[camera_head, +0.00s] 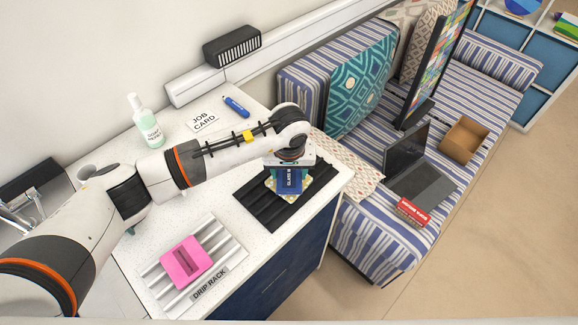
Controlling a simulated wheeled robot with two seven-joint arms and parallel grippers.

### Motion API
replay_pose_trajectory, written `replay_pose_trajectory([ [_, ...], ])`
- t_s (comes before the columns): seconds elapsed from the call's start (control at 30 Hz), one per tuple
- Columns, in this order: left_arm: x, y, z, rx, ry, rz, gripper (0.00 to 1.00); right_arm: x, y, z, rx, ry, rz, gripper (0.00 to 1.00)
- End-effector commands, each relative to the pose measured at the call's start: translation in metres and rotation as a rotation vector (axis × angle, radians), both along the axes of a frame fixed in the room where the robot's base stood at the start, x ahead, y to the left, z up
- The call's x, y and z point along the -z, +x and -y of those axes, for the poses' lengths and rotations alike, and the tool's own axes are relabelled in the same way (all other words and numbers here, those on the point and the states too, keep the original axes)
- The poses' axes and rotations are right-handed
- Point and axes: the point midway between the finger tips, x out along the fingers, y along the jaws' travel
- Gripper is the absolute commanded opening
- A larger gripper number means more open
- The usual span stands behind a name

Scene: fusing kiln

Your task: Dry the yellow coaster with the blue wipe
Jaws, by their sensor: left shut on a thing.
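My left gripper (289,166) points down over the black ribbed mat and is shut on the blue wipe (290,182), which has white lettering. The yellow coaster (306,183) lies on the mat directly below the wipe. Only its edges show around the wipe, and the wipe and gripper hide its middle. I cannot tell whether the wipe touches the coaster. My right gripper is not in view.
The black mat (262,208) lies near the counter's right edge. A drip rack (220,243) holds a pink slotted block (186,262). A soap bottle (146,124), job card (201,122) and blue marker (236,106) are behind my arm. A striped bench (375,245) stands right.

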Motion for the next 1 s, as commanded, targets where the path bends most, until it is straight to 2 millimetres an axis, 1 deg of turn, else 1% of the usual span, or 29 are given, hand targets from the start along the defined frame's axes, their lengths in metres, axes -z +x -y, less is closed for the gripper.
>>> replay_pose_trajectory([
  [0.3,0.0002,0.0001,0.0,0.0,0.0,0.0,0.4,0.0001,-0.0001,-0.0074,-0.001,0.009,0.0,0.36],
  [1.0,0.0041,0.0001,-0.0002,-0.001,0.0,0.0,0.4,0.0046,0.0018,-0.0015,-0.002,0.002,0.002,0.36],
])
